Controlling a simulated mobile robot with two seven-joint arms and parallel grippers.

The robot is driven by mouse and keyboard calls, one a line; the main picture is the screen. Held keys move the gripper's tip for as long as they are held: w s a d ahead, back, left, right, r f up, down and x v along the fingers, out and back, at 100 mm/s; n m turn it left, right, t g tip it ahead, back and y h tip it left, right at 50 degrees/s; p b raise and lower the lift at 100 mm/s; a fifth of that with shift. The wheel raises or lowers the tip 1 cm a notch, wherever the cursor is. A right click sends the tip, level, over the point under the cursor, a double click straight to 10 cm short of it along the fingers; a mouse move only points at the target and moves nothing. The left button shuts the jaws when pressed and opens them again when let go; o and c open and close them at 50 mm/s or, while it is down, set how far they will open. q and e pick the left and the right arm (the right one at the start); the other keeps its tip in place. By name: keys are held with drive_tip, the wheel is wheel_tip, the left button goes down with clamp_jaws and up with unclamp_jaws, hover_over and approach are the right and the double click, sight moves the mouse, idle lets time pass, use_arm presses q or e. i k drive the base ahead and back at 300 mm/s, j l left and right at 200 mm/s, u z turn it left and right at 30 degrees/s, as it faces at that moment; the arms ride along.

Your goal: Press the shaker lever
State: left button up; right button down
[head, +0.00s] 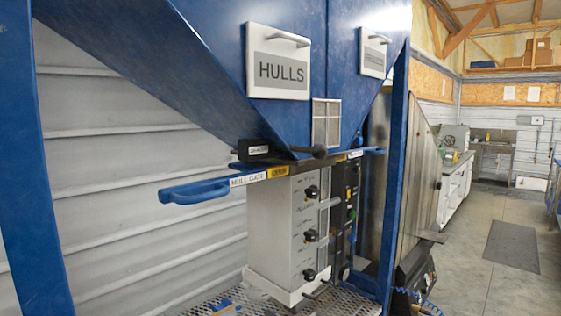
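Neither of my grippers is in view, and nothing touches the lever.
A blue handle (196,191) marked HULL GATE juts out left below the lever. A light grey box with black knobs (289,230) stands beneath, above a mesh grating (345,302). A blue post (394,180) stands right. Open floor (480,230) lies beyond.

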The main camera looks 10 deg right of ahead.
sight(319, 151)
drive_tip(key=i+l, duration=0.2)
drive_tip(key=l, duration=0.15)
drive_tip(key=i+l, duration=0.2)
drive_tip(key=l, duration=0.15)
drive_tip(key=i+l, duration=0.2)
drive_tip(key=l, duration=0.15)
drive_tip(key=j+u, duration=0.05)
